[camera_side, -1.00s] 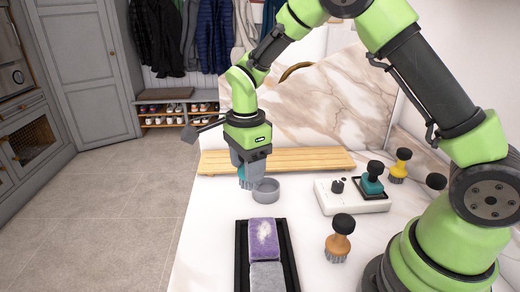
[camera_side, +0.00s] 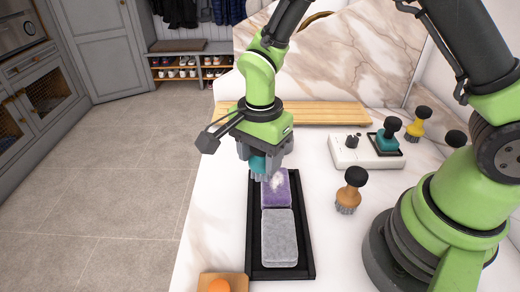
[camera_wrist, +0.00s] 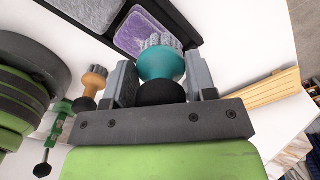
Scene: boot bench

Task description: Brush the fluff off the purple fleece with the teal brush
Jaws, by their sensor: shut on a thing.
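The purple fleece (camera_side: 279,191) lies in a black tray (camera_side: 255,228), behind a grey pad (camera_side: 279,238). A white patch of fluff (camera_side: 276,182) shows on its far part. My gripper (camera_side: 264,171) is shut on the teal brush (camera_side: 258,164) and holds it bristles down at the far left end of the fleece. In the wrist view the teal brush (camera_wrist: 161,65) sits between the fingers, its grey bristles in front of the edge of the purple fleece (camera_wrist: 132,38). I cannot tell whether the bristles touch the fleece.
A wooden-bodied brush (camera_side: 350,189) stands right of the tray. Behind it are a white box (camera_side: 352,155) with a black knob, a teal black-topped item (camera_side: 387,138) and a yellow brush (camera_side: 418,123). A slatted wooden board (camera_side: 330,113) lies at the back; an orange item (camera_side: 219,285) is at front.

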